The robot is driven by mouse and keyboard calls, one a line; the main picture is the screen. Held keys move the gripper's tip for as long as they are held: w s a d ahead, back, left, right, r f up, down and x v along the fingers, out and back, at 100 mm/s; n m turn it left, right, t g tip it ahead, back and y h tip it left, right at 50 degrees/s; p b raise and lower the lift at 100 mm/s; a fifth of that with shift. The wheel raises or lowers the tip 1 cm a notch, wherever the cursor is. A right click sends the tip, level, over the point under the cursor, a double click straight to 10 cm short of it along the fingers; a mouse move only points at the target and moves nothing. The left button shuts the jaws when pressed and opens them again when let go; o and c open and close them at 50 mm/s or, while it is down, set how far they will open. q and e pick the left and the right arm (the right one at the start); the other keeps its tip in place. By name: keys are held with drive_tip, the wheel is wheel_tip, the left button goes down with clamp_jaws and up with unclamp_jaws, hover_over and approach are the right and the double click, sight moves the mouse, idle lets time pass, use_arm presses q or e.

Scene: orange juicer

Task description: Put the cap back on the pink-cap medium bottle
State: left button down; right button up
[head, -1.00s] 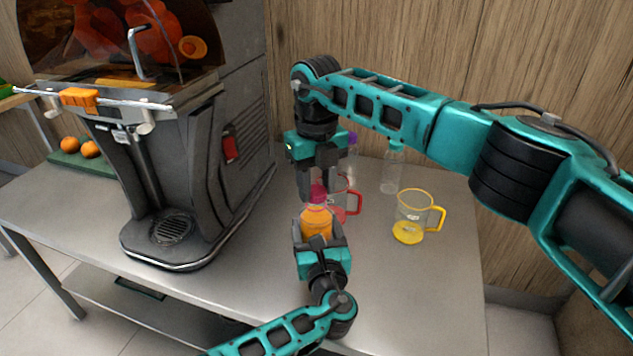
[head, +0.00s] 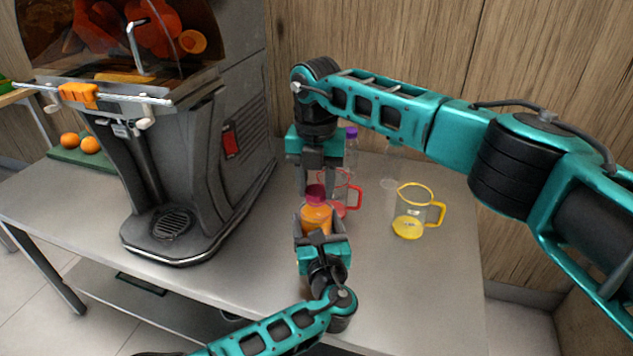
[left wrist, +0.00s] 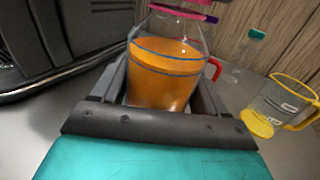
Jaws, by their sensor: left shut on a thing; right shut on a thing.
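The medium bottle (head: 316,219), filled with orange juice, stands upright in my left gripper (head: 321,232), which is shut around its body. The bottle also fills the middle of the left wrist view (left wrist: 165,75). The pink cap (head: 315,194) is at the bottle's top, directly under the fingers of my right gripper (head: 318,183), which points down and is shut on the cap. In the left wrist view a pink strip of the cap (left wrist: 183,11) crosses the bottle's mouth at the upper edge. I cannot tell whether the cap is seated.
A red-handled jug (head: 355,198) stands close behind the bottle. A yellow-rimmed jug (head: 411,212) stands to the right. A purple-capped bottle (head: 351,140) and a clear bottle (head: 391,168) are behind. The juicer (head: 205,170) is left. The right front of the table is clear.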

drive_tip(key=m, duration=0.5)
drive_tip(key=shift+m, duration=0.4)
drive_tip(key=m, duration=0.5)
drive_tip(key=shift+w+a+m, duration=0.1)
drive_tip(key=shift+m, duration=0.2)
drive_tip(key=m, duration=1)
drive_tip(key=shift+m, duration=0.4)
drive_tip(key=o, duration=1)
drive_tip(key=shift+r, duration=2.2)
